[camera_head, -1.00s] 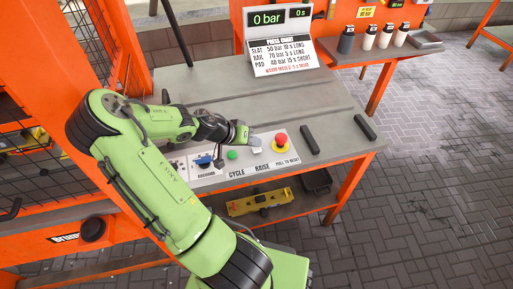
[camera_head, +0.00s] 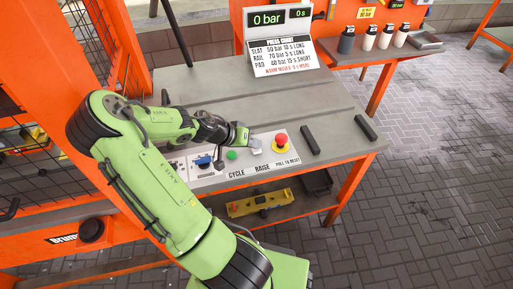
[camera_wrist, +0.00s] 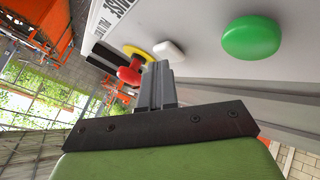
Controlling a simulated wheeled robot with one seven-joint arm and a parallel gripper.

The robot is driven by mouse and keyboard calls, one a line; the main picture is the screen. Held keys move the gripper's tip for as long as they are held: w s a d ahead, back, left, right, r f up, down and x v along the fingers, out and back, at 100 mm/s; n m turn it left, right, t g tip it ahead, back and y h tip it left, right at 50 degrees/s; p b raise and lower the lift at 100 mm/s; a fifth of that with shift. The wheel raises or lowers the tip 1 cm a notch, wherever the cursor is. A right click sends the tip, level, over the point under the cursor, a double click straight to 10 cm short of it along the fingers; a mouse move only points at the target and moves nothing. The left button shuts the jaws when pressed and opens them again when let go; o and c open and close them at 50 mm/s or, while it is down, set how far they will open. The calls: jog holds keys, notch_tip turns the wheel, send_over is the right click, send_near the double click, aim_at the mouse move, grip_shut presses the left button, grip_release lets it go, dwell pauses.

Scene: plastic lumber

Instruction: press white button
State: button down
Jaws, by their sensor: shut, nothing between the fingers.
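The white button (camera_head: 256,151) is on the control panel at the front of the press table, above the word RAISE. It sits between a green button (camera_head: 232,155) and a red knob on a yellow ring (camera_head: 281,141). My gripper (camera_head: 247,142) is shut and empty, just above and beside the white button. In the wrist view the shut fingertips (camera_wrist: 158,66) point towards the white button (camera_wrist: 169,50) and partly overlap its edge. I cannot tell whether they touch it. The green button (camera_wrist: 251,38) and the red knob (camera_wrist: 130,73) show on either side.
A blue switch (camera_head: 203,161) is on the panel's left side. Two dark bars (camera_head: 310,139) lie right of the red knob. A display reading 0 bar and 0 s (camera_head: 268,19) stands at the back above a press chart (camera_head: 283,57). The grey tabletop (camera_head: 240,90) is clear.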

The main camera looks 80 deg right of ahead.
aim_at(253, 150)
jog(key=shift+r+p, duration=0.5)
jog(key=shift+r, duration=0.3)
notch_tip(253, 150, up, 5)
jog(key=p, duration=0.3)
jog(key=shift+p, duration=0.3)
dwell(0.4)
